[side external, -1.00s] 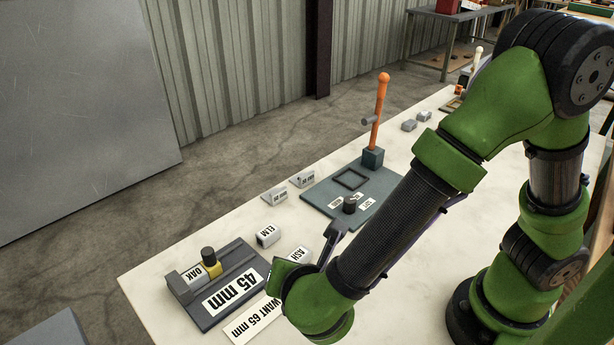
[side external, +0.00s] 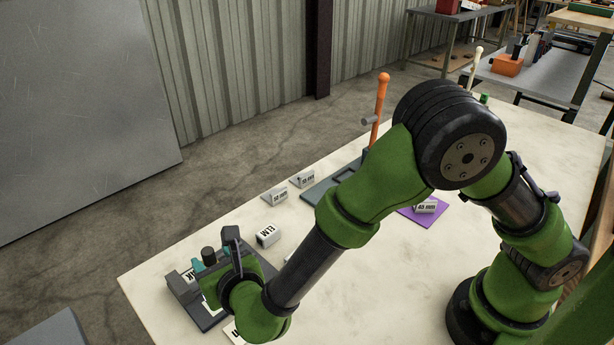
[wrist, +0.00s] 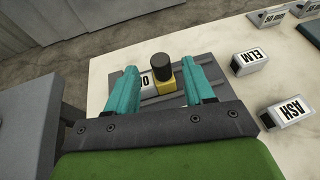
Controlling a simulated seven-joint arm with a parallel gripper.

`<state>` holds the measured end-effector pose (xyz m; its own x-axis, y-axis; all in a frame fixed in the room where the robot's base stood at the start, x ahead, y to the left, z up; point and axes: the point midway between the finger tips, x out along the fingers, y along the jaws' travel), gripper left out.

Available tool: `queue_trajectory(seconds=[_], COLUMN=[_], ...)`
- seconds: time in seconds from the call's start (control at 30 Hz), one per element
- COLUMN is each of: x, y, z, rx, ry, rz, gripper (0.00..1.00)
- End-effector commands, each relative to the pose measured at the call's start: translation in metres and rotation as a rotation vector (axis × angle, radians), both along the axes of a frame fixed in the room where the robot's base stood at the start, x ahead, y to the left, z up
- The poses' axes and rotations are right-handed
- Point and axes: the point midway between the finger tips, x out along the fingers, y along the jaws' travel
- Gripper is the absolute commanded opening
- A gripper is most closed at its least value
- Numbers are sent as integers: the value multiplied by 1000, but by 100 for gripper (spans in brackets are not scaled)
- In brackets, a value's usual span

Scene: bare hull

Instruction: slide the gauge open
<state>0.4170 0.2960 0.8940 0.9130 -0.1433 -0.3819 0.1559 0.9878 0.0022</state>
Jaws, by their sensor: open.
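The gauge (side external: 263,265) is a dark grey base at the near left of the table; it also shows in the wrist view (wrist: 212,70). I see a gap on both sides; contact cannot be told. In the side view my wrist hides much of the gauge and its size label.
Small marked blocks (side external: 274,197) and an orange-handled lever (side external: 380,98) stand farther back. A purple mat (side external: 428,215) lies beyond my arm. The table's near middle is clear.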

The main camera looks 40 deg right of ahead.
Motion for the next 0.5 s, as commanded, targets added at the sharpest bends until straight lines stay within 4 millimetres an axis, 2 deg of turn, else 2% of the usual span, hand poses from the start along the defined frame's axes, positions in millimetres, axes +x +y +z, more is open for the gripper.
queue_trajectory(seconds=[0.03, 0.2, 0.33, 0.5], x=[11, 38, 52, 59], y=[-3, -7, -8, -10], z=[-5, -17, -22, -25], rx=[-2, 0, 2, 1], ry=[1, 1, 1, 1], rz=[-5, -2, -2, 0], gripper=[53, 53, 53, 53])
